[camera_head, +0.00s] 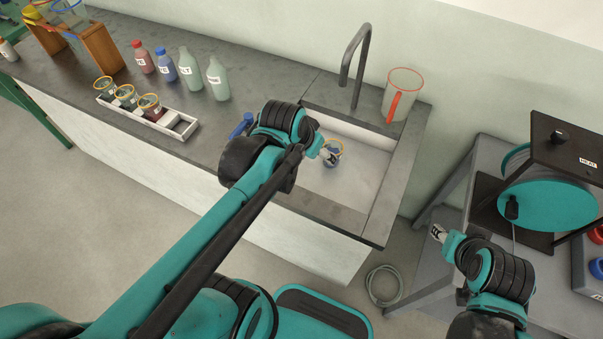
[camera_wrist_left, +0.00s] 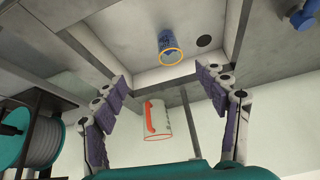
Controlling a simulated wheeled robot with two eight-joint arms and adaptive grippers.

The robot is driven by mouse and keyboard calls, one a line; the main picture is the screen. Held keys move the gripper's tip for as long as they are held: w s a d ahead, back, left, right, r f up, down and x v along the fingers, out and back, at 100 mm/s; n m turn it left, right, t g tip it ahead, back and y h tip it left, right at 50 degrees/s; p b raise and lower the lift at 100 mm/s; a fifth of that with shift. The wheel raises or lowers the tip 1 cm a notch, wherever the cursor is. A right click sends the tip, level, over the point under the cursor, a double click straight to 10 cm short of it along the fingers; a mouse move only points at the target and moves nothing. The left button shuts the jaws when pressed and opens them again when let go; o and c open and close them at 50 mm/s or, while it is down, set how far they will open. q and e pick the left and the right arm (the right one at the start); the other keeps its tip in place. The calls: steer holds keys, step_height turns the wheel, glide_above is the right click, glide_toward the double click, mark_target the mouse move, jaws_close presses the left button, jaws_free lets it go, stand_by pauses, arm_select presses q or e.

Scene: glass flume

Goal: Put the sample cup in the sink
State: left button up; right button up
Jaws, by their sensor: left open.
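The sample cup (camera_head: 333,158), with a yellow rim and blue on its body, is inside the sink (camera_head: 360,182). It appears upright on the basin floor. My left gripper (camera_head: 325,148) is over the sink and partly covers the cup in the head view. In the left wrist view the cup (camera_wrist_left: 166,43) shows whole in the basin, beside the dark drain (camera_wrist_left: 204,41). The fingers of my left gripper (camera_wrist_left: 168,80) are spread wide, with nothing held between them. My right gripper (camera_head: 438,233) is away to the right of the sink; its finger opening is unclear.
A black faucet (camera_head: 358,60) and a clear jug with a red handle (camera_head: 402,95) stand behind the sink. A white rack (camera_head: 180,130) with three yellow-rimmed cups and several bottles (camera_head: 190,75) are on the left counter. A reel (camera_head: 550,205) stands right.

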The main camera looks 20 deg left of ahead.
arm_select(q)
steer(key=s+n+t, duration=0.1)
steer(key=s, duration=0.7)
steer(key=shift+s+f+n+y, duration=0.2)
steer(key=shift+f+n+y, duration=0.1)
steer(key=shift+n, duration=0.1)
stand_by(0.7)
